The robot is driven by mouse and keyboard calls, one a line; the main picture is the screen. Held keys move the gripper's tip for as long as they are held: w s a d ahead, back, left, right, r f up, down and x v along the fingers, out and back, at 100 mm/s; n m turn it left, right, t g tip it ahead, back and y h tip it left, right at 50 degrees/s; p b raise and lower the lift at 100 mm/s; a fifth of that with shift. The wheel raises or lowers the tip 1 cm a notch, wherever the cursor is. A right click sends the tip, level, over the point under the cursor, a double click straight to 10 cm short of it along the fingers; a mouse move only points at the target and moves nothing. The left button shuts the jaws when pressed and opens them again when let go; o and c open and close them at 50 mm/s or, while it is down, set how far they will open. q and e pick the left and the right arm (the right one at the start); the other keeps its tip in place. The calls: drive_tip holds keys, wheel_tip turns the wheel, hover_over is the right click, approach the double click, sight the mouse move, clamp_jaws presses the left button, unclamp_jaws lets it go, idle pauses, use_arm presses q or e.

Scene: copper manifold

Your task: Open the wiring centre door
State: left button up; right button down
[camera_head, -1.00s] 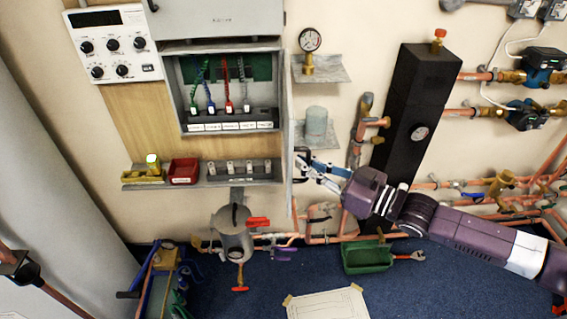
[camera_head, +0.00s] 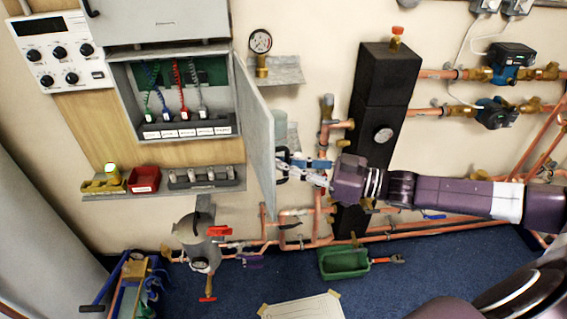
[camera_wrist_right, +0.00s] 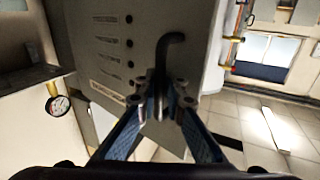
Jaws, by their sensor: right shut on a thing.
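The wiring centre (camera_head: 122,75) is a grey wall box. Its interior shows coloured wires and a row of white labels. Its grey door (camera_head: 260,135) stands ajar, swung out on its right side, with its plain inner face showing in the head view. My right gripper (camera_head: 287,167) is at the door's outer side, low near its free edge. In the right wrist view, the gripper (camera_wrist_right: 160,102) is closed around the dark bent handle (camera_wrist_right: 168,45) on the door's outer face (camera_wrist_right: 100,35), which has dots and printed lines. My left gripper is not in view.
Right of the door are a shelf with a pressure gauge (camera_head: 261,42), copper pipes and a tall black column (camera_head: 375,110). Below the box is a ledge with a red bin (camera_head: 144,181). A green tray (camera_head: 342,263) lies on the blue floor.

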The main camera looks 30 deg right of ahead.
drive_tip(key=shift+s+a+f, duration=0.1)
drive_tip(key=shift+f, duration=0.2)
drive_tip(key=c, duration=2.3)
unclamp_jaws()
drive_tip(key=shift+c, duration=0.2)
drive_tip(key=shift+s+r, duration=0.15)
drive_tip(key=shift+r, duration=0.1)
drive_tip(key=shift+d, duration=0.2)
drive_tip(key=v, duration=1.2)
